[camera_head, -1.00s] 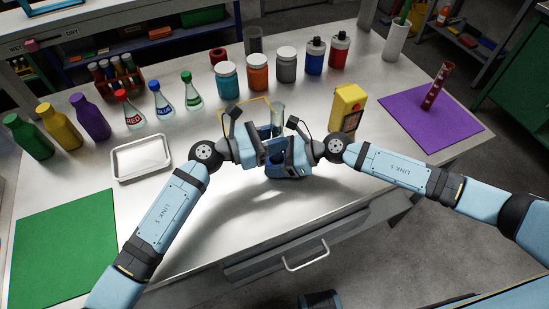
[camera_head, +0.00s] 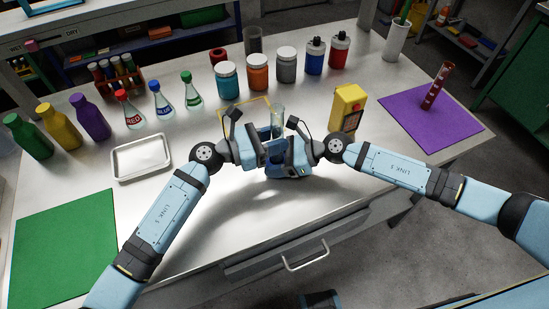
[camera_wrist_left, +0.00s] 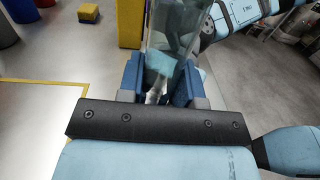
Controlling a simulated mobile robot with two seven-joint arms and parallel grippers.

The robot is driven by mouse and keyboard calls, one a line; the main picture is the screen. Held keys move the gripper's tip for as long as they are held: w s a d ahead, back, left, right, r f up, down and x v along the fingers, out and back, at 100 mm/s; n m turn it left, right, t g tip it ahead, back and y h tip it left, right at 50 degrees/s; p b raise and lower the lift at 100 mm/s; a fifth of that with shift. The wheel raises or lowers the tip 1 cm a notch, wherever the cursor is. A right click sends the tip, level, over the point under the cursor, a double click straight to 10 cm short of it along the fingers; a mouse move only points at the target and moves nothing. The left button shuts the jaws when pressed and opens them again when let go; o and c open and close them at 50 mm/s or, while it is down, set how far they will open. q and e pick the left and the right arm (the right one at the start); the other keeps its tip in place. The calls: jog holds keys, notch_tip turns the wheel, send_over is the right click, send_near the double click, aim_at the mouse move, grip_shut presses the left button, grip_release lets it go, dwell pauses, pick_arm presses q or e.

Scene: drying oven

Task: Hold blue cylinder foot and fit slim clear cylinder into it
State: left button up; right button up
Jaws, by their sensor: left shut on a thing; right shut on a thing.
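The slim clear cylinder (camera_head: 278,114) stands about upright above the table in the middle of the head view. My left gripper (camera_head: 272,134) is shut on it; the left wrist view shows the clear cylinder (camera_wrist_left: 176,32) between the two blue fingers (camera_wrist_left: 158,84). My right gripper (camera_head: 283,160) is just below the left one and is shut on the blue cylinder foot (camera_head: 272,170), which is mostly hidden by the grippers. The cylinder's lower end is hidden, so I cannot tell whether it touches or sits in the foot.
A yellow device (camera_head: 349,104) stands close right of the grippers. Several jars (camera_head: 258,73) stand behind, with an empty dark glass (camera_head: 253,42). A white tray (camera_head: 141,158) lies to the left. A purple mat (camera_head: 420,130) holds a red cylinder (camera_head: 436,86). The front table area is clear.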

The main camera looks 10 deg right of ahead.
aim_at(276, 125)
pick_arm(q)
jog(key=shift+f, duration=1.15)
jog(key=o, duration=1)
jog(key=shift+s, duration=0.1)
pick_arm(e)
jog(key=shift+r, duration=0.1)
pick_arm(q)
jog(key=shift+r, duration=3.55)
pick_arm(e)
jog(key=o, duration=1)
